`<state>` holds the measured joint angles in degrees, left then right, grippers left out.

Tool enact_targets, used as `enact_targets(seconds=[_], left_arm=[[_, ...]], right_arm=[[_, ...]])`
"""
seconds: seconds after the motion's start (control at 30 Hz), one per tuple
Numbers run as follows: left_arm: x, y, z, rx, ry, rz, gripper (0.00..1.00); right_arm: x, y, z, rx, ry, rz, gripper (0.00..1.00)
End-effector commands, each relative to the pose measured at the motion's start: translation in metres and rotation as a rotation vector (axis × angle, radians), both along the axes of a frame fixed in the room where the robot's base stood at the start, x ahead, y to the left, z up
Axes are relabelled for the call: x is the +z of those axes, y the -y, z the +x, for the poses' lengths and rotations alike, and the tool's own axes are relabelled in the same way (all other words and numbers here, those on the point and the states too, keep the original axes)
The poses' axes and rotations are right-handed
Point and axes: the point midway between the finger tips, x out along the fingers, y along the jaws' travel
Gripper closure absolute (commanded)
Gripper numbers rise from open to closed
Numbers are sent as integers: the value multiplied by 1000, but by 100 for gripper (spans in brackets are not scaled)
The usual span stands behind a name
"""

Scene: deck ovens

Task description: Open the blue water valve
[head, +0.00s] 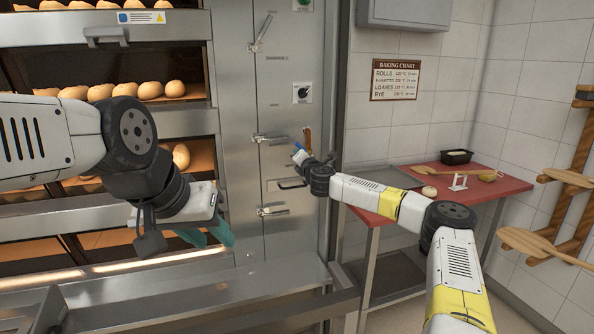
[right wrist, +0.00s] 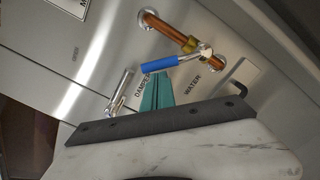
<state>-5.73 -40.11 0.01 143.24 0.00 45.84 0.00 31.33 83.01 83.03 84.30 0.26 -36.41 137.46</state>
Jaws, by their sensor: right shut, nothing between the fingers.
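The blue water valve shows in the right wrist view as a blue lever handle (right wrist: 160,62) on a brass body on a copper pipe (right wrist: 165,27). The handle lies crosswise to the pipe, beside the WATER label. My right gripper (right wrist: 155,78) is shut and empty, its teal fingertips just below the handle; I cannot tell whether they touch it. In the head view my right gripper (head: 299,152) is at the oven's side panel, its fingers hard to make out. My left gripper (head: 208,236) hangs at the left before the oven, with its teal fingers apart and empty.
A metal damper lever (right wrist: 120,90) stands left of my right fingers in the right wrist view. Door latches (head: 272,211) stick out of the oven panel. A red-topped table (head: 490,187) with a tray stands at the right. Bread rolls (head: 150,90) fill the decks.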

Motion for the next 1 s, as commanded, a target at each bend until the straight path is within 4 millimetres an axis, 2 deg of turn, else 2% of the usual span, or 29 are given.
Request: enact_targets(seconds=[0.6,1.0], left_arm=[[0,0,0,0,0,0,64],[0,0,0,0,0,0,64]], right_arm=[[30,29,9,-1,-171,525,100],[36,42,14,-1,-166,512,100]])
